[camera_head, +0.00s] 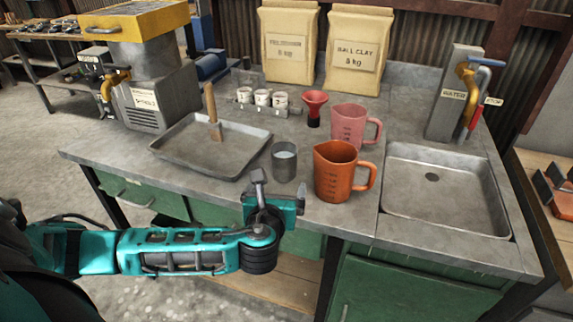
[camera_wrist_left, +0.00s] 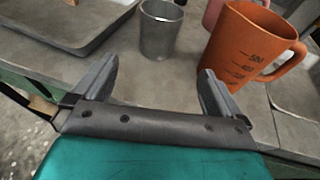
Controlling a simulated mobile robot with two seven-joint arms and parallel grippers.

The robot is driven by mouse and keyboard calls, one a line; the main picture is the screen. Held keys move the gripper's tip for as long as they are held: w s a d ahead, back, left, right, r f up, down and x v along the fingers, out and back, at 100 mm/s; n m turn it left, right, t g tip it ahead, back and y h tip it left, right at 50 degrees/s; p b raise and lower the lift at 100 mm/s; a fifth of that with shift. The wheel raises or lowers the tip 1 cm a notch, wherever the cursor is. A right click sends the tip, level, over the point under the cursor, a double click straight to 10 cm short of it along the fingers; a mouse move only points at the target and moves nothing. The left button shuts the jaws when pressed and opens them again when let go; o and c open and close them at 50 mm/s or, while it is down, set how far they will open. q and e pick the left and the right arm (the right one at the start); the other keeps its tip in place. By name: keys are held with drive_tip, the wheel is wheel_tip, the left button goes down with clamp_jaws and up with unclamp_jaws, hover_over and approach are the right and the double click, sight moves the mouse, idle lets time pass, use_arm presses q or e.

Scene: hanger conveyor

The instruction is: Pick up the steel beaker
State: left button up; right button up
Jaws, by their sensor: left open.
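The steel beaker (camera_head: 284,164) is a small grey cylinder standing upright on the grey bench top, between a metal tray and an orange jug. It also shows in the left wrist view (camera_wrist_left: 160,32), beyond the fingers and roughly between them. My left gripper (camera_head: 274,194) is open and empty at the bench's front edge, just in front of the beaker and apart from it. In the left wrist view its two fingers (camera_wrist_left: 156,84) are spread wide. My right gripper is not in view.
The orange jug (camera_head: 338,171) stands close right of the beaker, with a pink jug (camera_head: 350,126) behind it. The shallow tray (camera_head: 176,165) with a wooden-handled tool is to the left. A sink (camera_head: 440,205) is at the right. A red funnel (camera_head: 314,102) stands behind.

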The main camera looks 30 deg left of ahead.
sight(282, 169)
use_arm(q)
drive_tip(key=x, duration=1.2)
drive_tip(key=shift+a, duration=0.15)
drive_tip(key=shift+c, duration=0.3)
drive_tip(key=c, duration=1.2)
drive_tip(key=shift+c, duration=0.3)
drive_tip(key=shift+r, duration=0.15)
